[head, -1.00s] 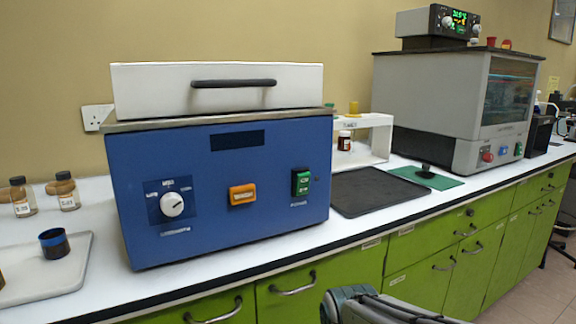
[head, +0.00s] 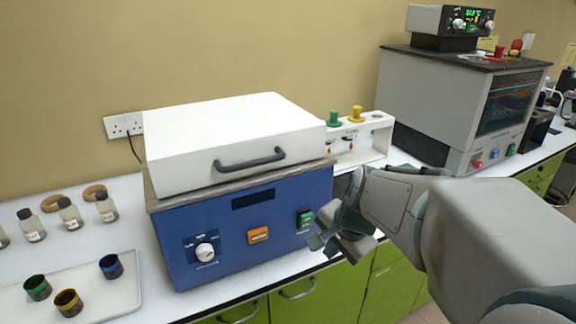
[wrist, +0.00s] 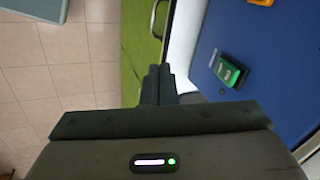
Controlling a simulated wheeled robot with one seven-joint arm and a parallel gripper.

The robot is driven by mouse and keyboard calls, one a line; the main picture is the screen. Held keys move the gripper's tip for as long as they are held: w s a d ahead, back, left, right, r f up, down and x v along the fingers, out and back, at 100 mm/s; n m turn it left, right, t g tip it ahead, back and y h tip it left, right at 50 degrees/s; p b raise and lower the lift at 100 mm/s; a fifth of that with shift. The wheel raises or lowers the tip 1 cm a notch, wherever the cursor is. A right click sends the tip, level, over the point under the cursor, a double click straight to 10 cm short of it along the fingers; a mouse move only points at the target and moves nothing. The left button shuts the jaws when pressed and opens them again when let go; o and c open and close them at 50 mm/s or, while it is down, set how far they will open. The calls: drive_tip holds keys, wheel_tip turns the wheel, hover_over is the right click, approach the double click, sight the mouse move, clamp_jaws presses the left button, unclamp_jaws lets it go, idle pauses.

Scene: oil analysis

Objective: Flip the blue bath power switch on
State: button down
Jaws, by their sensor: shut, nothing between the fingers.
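The blue bath (head: 236,228) is a blue box with a white lid (head: 230,143) on the bench. Its green power switch (head: 304,220) is at the right end of the front panel, and also shows in the wrist view (wrist: 229,71). My gripper (head: 316,241) is shut and empty, just in front of the panel, a little below and right of the switch. In the wrist view my gripper's fingertips (wrist: 158,70) are together, left of the switch and apart from it. I cannot tell which way the switch is set.
An orange switch (head: 258,236) and a white dial (head: 205,252) are left of the green switch. A white rack (head: 375,122) and a grey cabinet (head: 430,95) stand to the right. A tray (head: 125,290) with cups lies at the left. Green drawers are below the bench edge.

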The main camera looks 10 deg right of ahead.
sight(306, 221)
wheel_tip(306, 221, up, 8)
drive_tip(key=w+d+m+p, duration=0.1)
drive_tip(key=w+m+p, duration=0.1)
drive_tip(key=p, duration=0.2)
drive_tip(key=shift+w+m+t+p, duration=0.2)
drive_tip(key=shift+m+t+p, duration=0.1)
drive_tip(key=shift+m+t, duration=0.1)
drive_tip(key=shift+f, duration=0.15)
drive_tip(key=w+a+f+p, duration=0.2)
drive_tip(key=w+f, duration=0.6)
drive_tip(key=shift+a, duration=0.25)
